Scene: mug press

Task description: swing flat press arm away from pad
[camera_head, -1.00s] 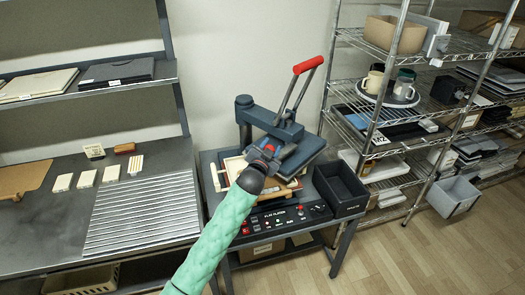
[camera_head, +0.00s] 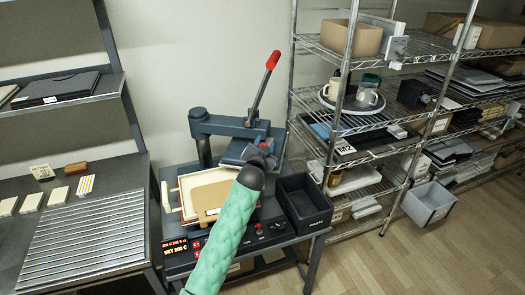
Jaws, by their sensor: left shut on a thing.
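The flat press stands on a small dark table, with its post (camera_head: 203,150) at the back left. The dark blue-grey press arm (camera_head: 225,126) reaches right from the post, and its upright lever with a red grip (camera_head: 272,60) stands up. The upper plate (camera_head: 237,152) is behind and right of the pad (camera_head: 184,205), leaving most of the pad uncovered. A tan piece (camera_head: 210,193) lies on the pad. My left gripper (camera_head: 263,151), at the end of the green-sleeved arm, is shut on the press arm near the plate. My forearm hides part of the press front. My right gripper is not in view.
A black open bin (camera_head: 303,205) stands right of the press. A wire rack (camera_head: 350,125) with mugs (camera_head: 366,96) and boxes is close on the right. A workbench (camera_head: 85,235) with a ribbed surface is on the left.

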